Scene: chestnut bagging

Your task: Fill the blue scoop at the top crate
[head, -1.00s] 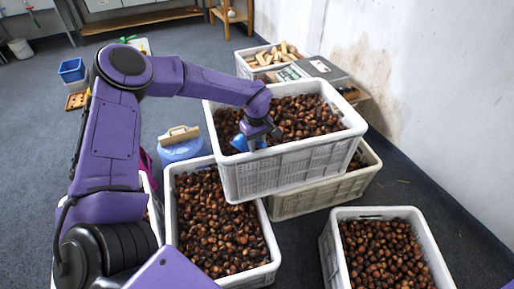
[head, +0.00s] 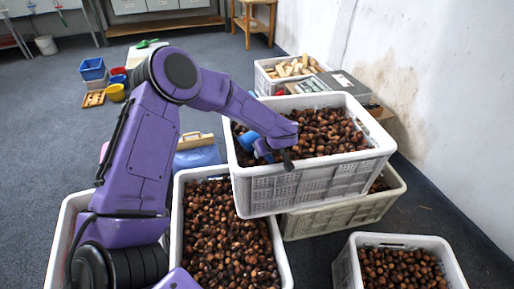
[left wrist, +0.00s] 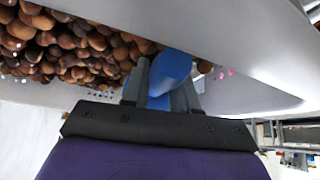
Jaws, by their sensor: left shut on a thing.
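The top crate (head: 300,188) is white, full of brown chestnuts (head: 325,132), and stacked on another crate. My left gripper (head: 268,150) is at the crate's left side, shut on the blue scoop (head: 247,139). The scoop is at the chestnuts inside the left wall; whether it holds any chestnuts is hidden. In the left wrist view the gripper (left wrist: 163,88) grips the blue scoop (left wrist: 172,68) beside the chestnuts (left wrist: 65,50) and the pale crate wall (left wrist: 240,50). My right gripper is not in view.
The lower crate (head: 340,212) supports the top crate. Chestnut crates stand at the front left (head: 283,262) and front right (head: 400,238). A crate of wood pieces (head: 262,80) and a grey device (head: 335,84) are behind. Blue (head: 92,69) and yellow (head: 115,92) containers sit on the left floor.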

